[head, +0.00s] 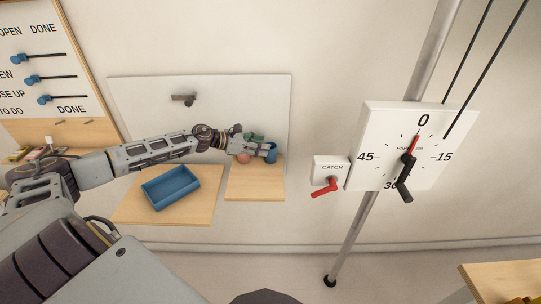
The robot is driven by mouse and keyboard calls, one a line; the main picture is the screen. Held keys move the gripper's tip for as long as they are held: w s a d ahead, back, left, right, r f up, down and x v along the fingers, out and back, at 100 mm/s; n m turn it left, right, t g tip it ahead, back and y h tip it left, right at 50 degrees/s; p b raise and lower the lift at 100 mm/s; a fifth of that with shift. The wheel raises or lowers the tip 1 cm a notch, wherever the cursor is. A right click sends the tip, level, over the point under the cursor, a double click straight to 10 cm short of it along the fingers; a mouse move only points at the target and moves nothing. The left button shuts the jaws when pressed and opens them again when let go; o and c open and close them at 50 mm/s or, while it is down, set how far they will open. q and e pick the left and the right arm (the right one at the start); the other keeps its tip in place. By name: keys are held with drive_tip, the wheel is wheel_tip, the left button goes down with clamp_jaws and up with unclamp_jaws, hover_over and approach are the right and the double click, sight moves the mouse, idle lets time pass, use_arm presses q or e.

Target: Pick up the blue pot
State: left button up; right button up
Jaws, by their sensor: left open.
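A small blue pot (271,153) stands near the back right of the small wooden shelf, by the white wall panel. My left arm reaches in from the left, and my left gripper (260,147) is open just left of the pot, its tips close to it. I cannot tell whether they touch it or are around it. The gripper hides part of the shelf top. My right gripper is not in view.
A pinkish-red round object (243,157) and a green object (256,137) are close beside the gripper. A blue tray (170,187) sits on the left wooden shelf (203,212). A dial box (378,125), a red-handled catch (326,188) and a pole stand to the right.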

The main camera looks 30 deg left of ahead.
use_arm(q)
drive_tip(key=shift+p+x, duration=0.3)
drive_tip(key=shift+x, duration=0.75)
drive_tip(key=shift+w+d, duration=0.2)
drive_tip(key=shift+f, duration=0.1)
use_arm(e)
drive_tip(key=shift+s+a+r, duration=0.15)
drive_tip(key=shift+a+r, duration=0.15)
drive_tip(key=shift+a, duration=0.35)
use_arm(q)
drive_tip(key=shift+c, duration=0.2)
drive_tip(key=c, duration=0.5)
drive_tip(key=shift+c, duration=0.7)
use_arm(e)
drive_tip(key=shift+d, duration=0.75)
